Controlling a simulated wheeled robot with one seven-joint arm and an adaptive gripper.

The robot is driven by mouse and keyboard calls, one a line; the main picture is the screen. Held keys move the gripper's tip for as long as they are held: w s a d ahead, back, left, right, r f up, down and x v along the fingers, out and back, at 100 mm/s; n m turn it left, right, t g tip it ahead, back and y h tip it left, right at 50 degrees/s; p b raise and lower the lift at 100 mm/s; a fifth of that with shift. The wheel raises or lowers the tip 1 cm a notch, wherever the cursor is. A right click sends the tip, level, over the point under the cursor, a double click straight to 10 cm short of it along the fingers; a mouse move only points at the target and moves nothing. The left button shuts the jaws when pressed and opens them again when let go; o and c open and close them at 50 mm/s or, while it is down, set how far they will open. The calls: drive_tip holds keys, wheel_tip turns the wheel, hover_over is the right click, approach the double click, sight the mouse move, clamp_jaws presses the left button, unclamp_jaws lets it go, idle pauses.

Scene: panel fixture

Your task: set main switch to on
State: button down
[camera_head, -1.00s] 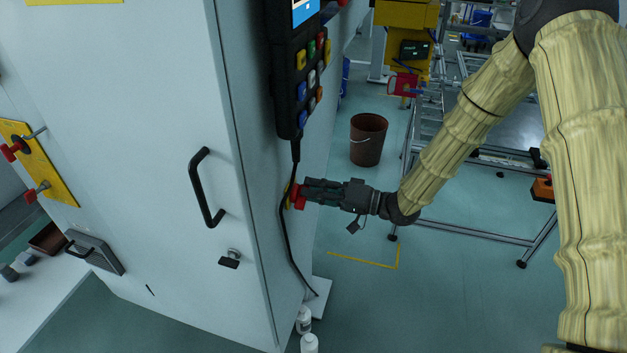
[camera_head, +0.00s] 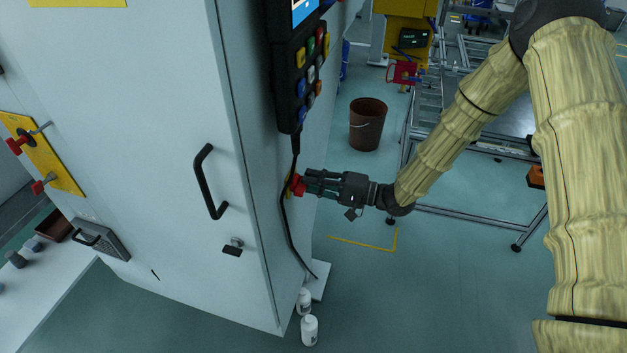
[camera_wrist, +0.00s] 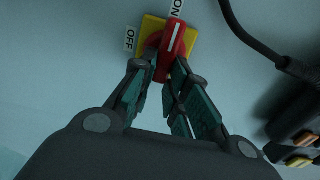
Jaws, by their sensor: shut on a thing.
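The main switch is a red rotary handle (camera_wrist: 172,42) on a yellow plate (camera_wrist: 152,24), mounted on the grey cabinet's side. In the wrist view its white line points up and slightly right, toward the ON label (camera_wrist: 177,7). The OFF label (camera_wrist: 130,39) is to the left. My gripper (camera_wrist: 162,70) is shut on the red handle, one finger on each side; the fingers hide its lower part. In the head view my gripper (camera_head: 306,184) reaches the red handle (camera_head: 297,185) from the right, and the plate is mostly hidden.
A black button pendant (camera_head: 296,85) hangs above the switch, and its cable (camera_head: 286,220) runs down close beside it. The cabinet door has a black handle (camera_head: 205,182). White bottles (camera_head: 309,330) stand at the cabinet's foot. A brown bucket (camera_head: 367,125) stands on the floor behind.

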drive_tip(key=c, duration=1.4)
unclamp_jaws()
drive_tip(key=shift+d, duration=0.1)
drive_tip(key=v, duration=1.2)
